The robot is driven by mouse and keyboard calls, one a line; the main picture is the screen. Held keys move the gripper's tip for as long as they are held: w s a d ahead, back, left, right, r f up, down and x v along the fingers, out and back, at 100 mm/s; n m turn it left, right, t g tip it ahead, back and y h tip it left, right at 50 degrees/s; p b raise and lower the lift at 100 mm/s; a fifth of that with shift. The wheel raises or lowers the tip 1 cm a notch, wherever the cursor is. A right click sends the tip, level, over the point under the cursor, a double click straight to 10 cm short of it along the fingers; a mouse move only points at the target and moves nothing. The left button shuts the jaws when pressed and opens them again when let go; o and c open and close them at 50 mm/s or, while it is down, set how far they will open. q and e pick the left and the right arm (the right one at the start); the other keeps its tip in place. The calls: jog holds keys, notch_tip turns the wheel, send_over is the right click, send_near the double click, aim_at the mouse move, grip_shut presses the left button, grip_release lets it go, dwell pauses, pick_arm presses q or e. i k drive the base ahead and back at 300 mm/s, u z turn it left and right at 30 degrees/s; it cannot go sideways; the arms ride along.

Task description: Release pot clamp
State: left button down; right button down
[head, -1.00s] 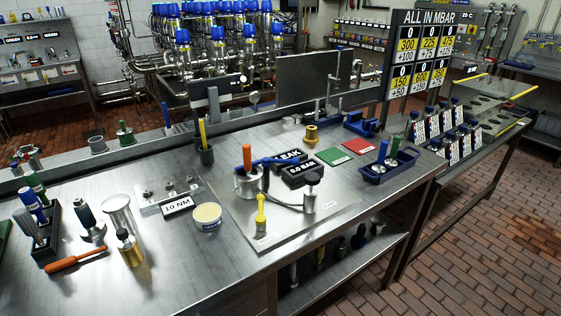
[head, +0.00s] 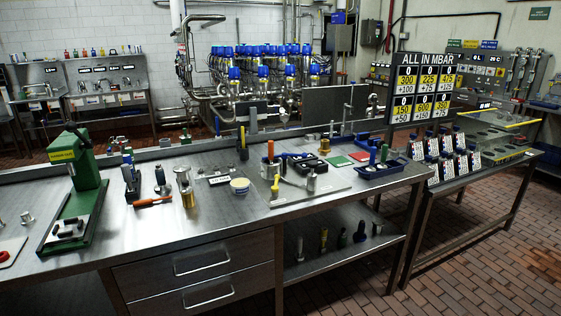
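A small metal pot (head: 269,168) with an orange upright handle (head: 270,149) stands on a thin metal plate (head: 325,190) on the steel bench. A blue bar lies close by its right side. Black display blocks sit just right of it, partly overlapping it in view. A clamp on the pot is too small to make out, so I cannot tell whether it is shut. A yellow-topped fitting (head: 275,186) and a metal cylinder (head: 311,183) stand on the same plate. Neither of my grippers is in view.
A cream-coloured tub (head: 240,187) stands left of the plate. Further left are an orange screwdriver (head: 153,202) and a green press (head: 80,195). A blue tray (head: 382,169) is at the right. The bench front (head: 210,226) is largely clear, above drawers (head: 205,272).

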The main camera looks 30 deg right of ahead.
aim_at(284, 155)
jog(key=z, duration=1.1)
jog(key=i, duration=1.85)
jog(key=u, duration=0.7)
